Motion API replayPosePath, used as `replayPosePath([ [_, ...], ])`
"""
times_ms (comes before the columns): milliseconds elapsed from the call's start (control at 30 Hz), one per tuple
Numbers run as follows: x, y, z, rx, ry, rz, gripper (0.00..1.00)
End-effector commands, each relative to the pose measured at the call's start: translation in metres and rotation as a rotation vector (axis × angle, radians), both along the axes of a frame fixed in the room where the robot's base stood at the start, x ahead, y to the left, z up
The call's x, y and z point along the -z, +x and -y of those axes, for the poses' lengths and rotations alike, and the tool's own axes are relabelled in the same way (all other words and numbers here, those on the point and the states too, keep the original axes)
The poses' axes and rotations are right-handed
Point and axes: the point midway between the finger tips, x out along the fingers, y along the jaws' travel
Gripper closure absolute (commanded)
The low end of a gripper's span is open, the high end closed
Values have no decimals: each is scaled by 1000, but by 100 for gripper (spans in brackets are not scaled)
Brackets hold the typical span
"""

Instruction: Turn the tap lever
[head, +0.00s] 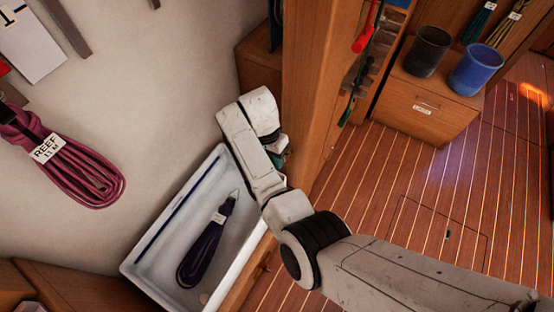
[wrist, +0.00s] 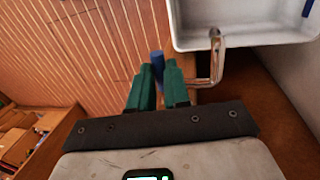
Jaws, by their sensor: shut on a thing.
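The tap's bent metal spout (wrist: 217,58) shows in the wrist view, its end over the rim of a white basin (wrist: 250,42). The tap lever (wrist: 157,64) shows as a blue piece between the green fingertips of my gripper (wrist: 157,78). My gripper is shut on the lever, to the left of the spout. In the head view my gripper (head: 281,157) is mostly hidden by my wrist, with only a bit of green showing. The tap and lever are hidden there behind my arm.
The basin (head: 145,262) holds a dark coiled line (head: 203,247) with a white tag. A wooden post (head: 312,85) stands close beside my wrist. A maroon coil (head: 75,165) hangs on the pale wall. Dark (head: 428,52) and blue (head: 476,70) buckets stand at upper right. Floor is clear.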

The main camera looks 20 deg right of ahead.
Motion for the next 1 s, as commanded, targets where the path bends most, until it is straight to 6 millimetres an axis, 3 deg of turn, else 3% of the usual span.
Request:
replayPosePath([
  [200, -1, 1, 0, 3, 1, 4, 100],
  [233, -1, 1, 0, 2, 1, 4, 81],
  [467, -1, 1, 0, 1, 2, 3, 59],
  [767, -3, 1, 0, 0, 1, 3, 58],
  [1000, -36, 8, -5, -1, 3, 7, 58],
])
